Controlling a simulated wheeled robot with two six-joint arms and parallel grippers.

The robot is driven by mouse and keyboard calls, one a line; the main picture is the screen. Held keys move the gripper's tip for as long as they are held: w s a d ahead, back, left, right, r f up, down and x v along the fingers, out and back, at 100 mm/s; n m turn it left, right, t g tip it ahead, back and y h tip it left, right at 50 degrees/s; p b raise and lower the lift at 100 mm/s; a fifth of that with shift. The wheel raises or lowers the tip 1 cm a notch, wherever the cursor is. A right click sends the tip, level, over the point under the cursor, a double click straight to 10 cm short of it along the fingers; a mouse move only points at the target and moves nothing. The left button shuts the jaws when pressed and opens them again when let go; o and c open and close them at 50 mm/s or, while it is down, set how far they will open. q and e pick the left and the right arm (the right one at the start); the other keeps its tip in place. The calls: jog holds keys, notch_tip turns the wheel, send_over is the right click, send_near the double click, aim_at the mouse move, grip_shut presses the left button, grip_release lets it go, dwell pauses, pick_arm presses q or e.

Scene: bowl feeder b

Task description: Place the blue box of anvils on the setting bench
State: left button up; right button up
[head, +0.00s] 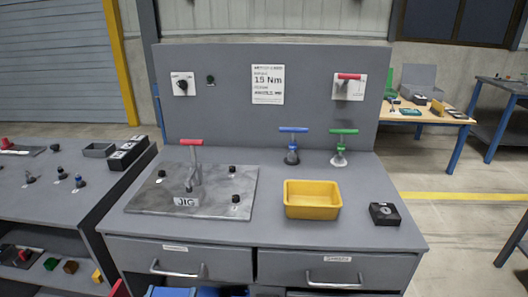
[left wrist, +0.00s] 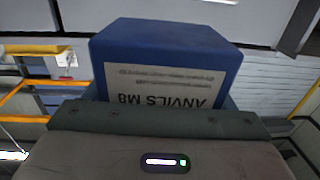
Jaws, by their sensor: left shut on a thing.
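A blue box (left wrist: 166,45) with a pale label reading "ANVILS M8", upside down in the picture, fills the upper middle of the left wrist view. My left gripper (left wrist: 155,118) is shut on it; its fingertips are mostly hidden by the box. In the head view, blue shapes (head: 170,292) show at the bottom edge, cut off, and I cannot tell whether one is the box. A grey bench (head: 275,222) with a back panel and drawers stands ahead; I read no sign naming it the setting bench. My right gripper is not in view.
On the bench are a jig plate (head: 150,203) with a red-handled clamp, a yellow bin (head: 312,199), blue-handled (head: 292,145) and green-handled (head: 341,147) tools, and a small black box (head: 384,213). Another grey bench (head: 88,186) stands at left. Some bench top is clear between bin and black box.

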aim_at(182, 292)
pick_arm(q)
jog(key=shift+s+r, duration=0.1)
jog(key=shift+r, duration=0.15)
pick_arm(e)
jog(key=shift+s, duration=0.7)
pick_arm(q)
jog(key=shift+w+d+r+m+g+h, duration=0.1)
jog(key=shift+w+d+r+m+h, duration=0.15)
jog(key=shift+d+m+h, duration=0.35)
jog(key=shift+w+d+r+m+g+h, duration=0.1)
jog(key=shift+w+d+m+h, duration=0.2)
jog(key=shift+h, duration=0.55)
jog(key=shift+w+d+r+m+g+h, duration=0.1)
jog(key=shift+w+d+r+m+h, duration=0.15)
jog(key=shift+m+h, duration=0.4)
jog(key=w+d+r+m+g+h, duration=0.2)
jog(key=w+d+m+g+h, duration=0.1)
jog(key=d+m+g+h, duration=0.3)
jog(key=w+d+r+m+g+h, duration=0.2)
jog(key=w+d+m+g+h, duration=0.2)
jog(key=g, duration=0.6)
jog(key=shift+d+r+m+h, duration=0.4)
jog(key=shift+d+m+h, duration=1)
jog(key=shift+m+h, duration=0.6)
